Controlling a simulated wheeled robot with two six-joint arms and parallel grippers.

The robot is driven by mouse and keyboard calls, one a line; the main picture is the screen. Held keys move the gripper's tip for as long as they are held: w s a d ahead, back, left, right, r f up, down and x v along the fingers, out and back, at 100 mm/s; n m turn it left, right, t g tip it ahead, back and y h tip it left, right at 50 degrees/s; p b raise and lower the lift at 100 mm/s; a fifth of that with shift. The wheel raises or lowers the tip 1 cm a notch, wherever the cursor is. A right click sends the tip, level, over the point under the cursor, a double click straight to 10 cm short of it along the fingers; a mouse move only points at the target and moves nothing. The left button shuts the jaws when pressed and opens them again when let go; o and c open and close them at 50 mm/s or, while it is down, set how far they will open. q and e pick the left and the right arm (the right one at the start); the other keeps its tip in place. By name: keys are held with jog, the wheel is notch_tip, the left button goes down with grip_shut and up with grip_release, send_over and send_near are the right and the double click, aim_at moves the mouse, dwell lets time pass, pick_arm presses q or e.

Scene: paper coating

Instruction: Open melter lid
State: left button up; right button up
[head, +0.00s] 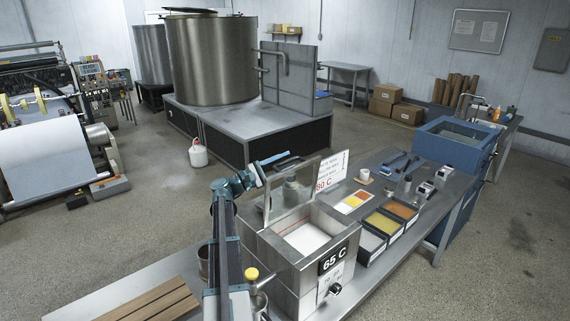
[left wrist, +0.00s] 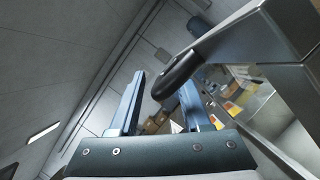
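The melter (head: 305,240) is a steel box with a "65 C" label, standing on the bench. Its framed glass lid (head: 293,187) is raised, standing up steeply at the back of the opening, and white material shows inside. The lid's dark handle (head: 274,158) is at the lid's top edge. My left gripper (head: 259,173) is open beside that edge. In the left wrist view, the handle (left wrist: 178,76) lies across the gap between the two spread fingers (left wrist: 160,103), nearer the right one; contact cannot be told. My right gripper is not in view.
A white "80 C" sign (head: 331,171) stands behind the lid. Trays of coloured material (head: 384,223) sit right of the melter.

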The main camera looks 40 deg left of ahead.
pick_arm(q)
jog(key=b+v, duration=0.3)
jog(key=v, duration=1)
jog(key=shift+s+a, duration=0.15)
jog(key=shift+s, duration=0.2)
jog(key=shift+f, duration=0.15)
